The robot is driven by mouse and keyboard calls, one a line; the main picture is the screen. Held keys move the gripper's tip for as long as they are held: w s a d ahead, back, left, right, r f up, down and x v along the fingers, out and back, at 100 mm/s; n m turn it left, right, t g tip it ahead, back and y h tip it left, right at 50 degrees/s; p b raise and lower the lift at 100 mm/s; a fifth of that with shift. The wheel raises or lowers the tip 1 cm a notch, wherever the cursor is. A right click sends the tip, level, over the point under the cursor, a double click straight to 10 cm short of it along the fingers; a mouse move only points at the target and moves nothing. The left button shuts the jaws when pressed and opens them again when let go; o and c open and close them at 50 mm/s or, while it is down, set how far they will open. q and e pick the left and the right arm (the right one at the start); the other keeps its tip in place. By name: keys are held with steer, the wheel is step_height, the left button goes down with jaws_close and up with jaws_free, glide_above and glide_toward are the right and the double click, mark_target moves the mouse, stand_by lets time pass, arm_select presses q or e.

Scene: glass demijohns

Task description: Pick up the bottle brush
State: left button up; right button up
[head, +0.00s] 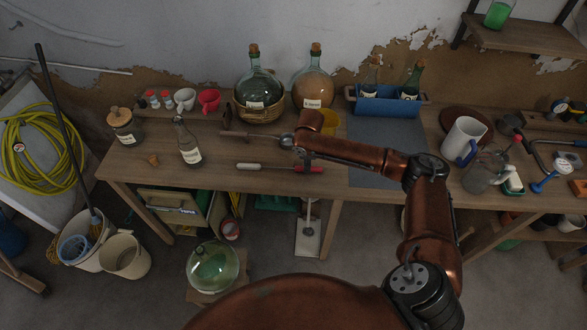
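A slim tool that looks like the bottle brush (250,167) lies on the wooden bench near its front edge. It has a whitish left end, a thin dark shaft and a red right end. My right gripper (306,163) points down at the red end and partly covers it. The fingers look dark and small, and I cannot tell whether they are closed around it or just above it. Another long tool with a brown left part (235,134) lies behind, reaching toward my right wrist. My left gripper is not in view.
Behind stand a demijohn in a basket (259,90), an amber demijohn (313,84) and a yellow cup (329,122). A labelled bottle (187,145) and a jar (125,128) stand left. A blue bottle tray (388,107) and a white jug (461,139) are right.

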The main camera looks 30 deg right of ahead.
steer(key=shift+w+d+f, duration=0.1)
steer(key=shift+d+f, duration=0.1)
steer(key=shift+f, duration=0.95)
steer(key=c, duration=0.4)
jaws_close()
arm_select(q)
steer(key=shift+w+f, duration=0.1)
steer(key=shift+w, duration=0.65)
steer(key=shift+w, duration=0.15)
arm_select(e)
steer(key=shift+r, duration=0.15)
